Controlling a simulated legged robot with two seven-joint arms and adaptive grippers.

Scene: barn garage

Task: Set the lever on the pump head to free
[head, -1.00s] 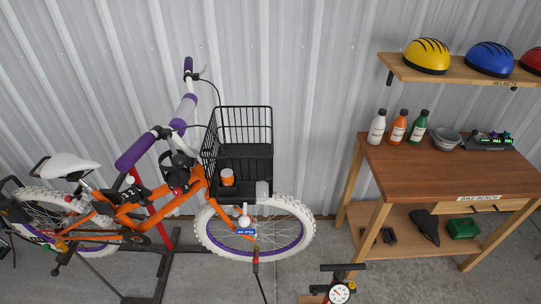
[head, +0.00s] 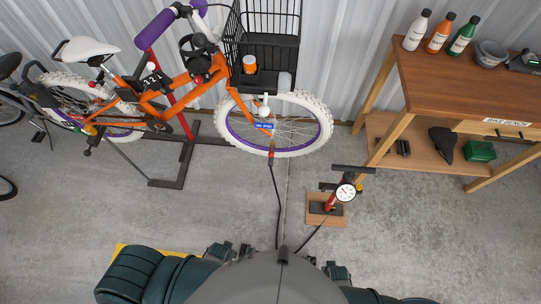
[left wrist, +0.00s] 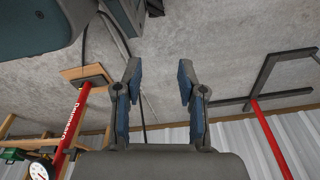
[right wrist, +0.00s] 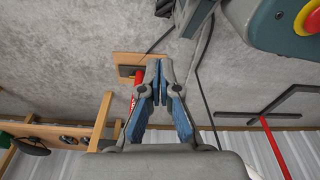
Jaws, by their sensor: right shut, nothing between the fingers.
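The pump head (head: 271,152) is a small dark and red piece at the bottom of the orange bike's white front tyre (head: 314,142). A black hose (head: 277,195) hangs from it. Its lever is too small to make out. The red floor pump (head: 334,200) with a round white gauge stands to its right. Its red tube also shows in the left wrist view (left wrist: 73,122) and the right wrist view (right wrist: 138,78). My left gripper (left wrist: 159,68) is open and empty. My right gripper (right wrist: 157,66) is shut and empty. Both are apart from the pump head.
The bike hangs in a stand with a dark base (head: 165,183). A black basket (head: 262,50) sits above the front wheel. The wooden bench (head: 440,88) with bottles stands at the right. The concrete floor between me and the bike is mostly clear.

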